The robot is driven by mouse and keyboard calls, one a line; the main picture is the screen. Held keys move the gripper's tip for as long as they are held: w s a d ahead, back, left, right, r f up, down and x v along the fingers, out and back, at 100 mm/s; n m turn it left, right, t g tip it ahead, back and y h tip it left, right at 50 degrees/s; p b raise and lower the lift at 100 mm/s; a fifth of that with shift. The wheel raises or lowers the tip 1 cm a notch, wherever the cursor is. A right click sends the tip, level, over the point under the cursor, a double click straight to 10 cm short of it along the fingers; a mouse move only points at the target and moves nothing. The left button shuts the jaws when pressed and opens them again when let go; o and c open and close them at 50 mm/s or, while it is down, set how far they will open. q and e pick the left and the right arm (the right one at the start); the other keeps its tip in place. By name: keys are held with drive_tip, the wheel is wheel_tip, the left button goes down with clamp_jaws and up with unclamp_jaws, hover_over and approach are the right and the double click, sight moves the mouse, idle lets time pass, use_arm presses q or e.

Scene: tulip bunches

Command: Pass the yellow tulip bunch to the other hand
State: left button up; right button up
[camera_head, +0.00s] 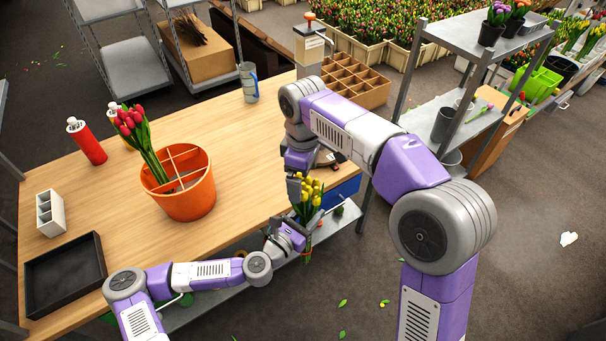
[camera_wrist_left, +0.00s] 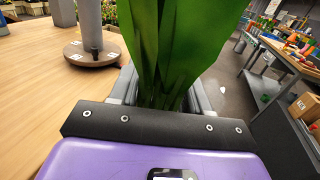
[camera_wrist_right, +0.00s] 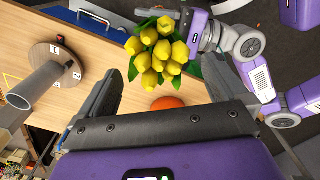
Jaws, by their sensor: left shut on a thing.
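The yellow tulip bunch (camera_head: 308,192) stands roughly upright just off the table's front right edge. My left gripper (camera_head: 292,236) is shut around its green stems, which fill the space between the fingers in the left wrist view (camera_wrist_left: 165,60). The yellow heads show in the right wrist view (camera_wrist_right: 158,52), beyond my right gripper's spread fingers. My right gripper (camera_head: 297,182) is open and empty, close beside the heads on their upper left in the head view. Its fingers are partly hidden by its own arm there.
An orange divided bucket (camera_head: 190,204) with red tulips stands on the wooden table (camera_head: 228,135). A round base with a grey post (camera_wrist_right: 50,82) is near my right arm.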

sight(302, 223)
drive_tip(key=c, duration=1)
use_arm(q)
drive_tip(key=o, duration=1.4)
drive_tip(key=shift+c, duration=0.2)
use_arm(e)
drive_tip(key=shift+c, duration=0.2)
use_arm(q)
drive_tip(key=v, duration=0.7)
drive_tip(key=shift+a, duration=0.1)
drive_tip(key=shift+s+f, duration=0.15)
drive_tip(key=shift+s, duration=0.1)
drive_tip(key=s+d+f+m+g+y, duration=0.1)
drive_tip(key=s+d+f+m+g, duration=0.1)
drive_tip(key=s+f+m+g, duration=0.45)
drive_tip(key=s+d+f+m+g, duration=0.2)
drive_tip(key=s+f+m+g, duration=0.3)
drive_tip(key=f+m, duration=0.4)
drive_tip(key=s+a+f+m+g+y, duration=0.1)
drive_tip(key=s+a+f+m+y, duration=0.1)
drive_tip(key=a+m, duration=0.3)
drive_tip(key=s+a+f+m+y, duration=0.2)
drive_tip(key=a+f+m+y, duration=0.2)
drive_tip(key=a, duration=0.4)
drive_tip(key=shift+f+m+g, duration=0.2)
drive_tip(key=shift+m+g, duration=0.15)
drive_tip(key=shift+m, duration=0.1)
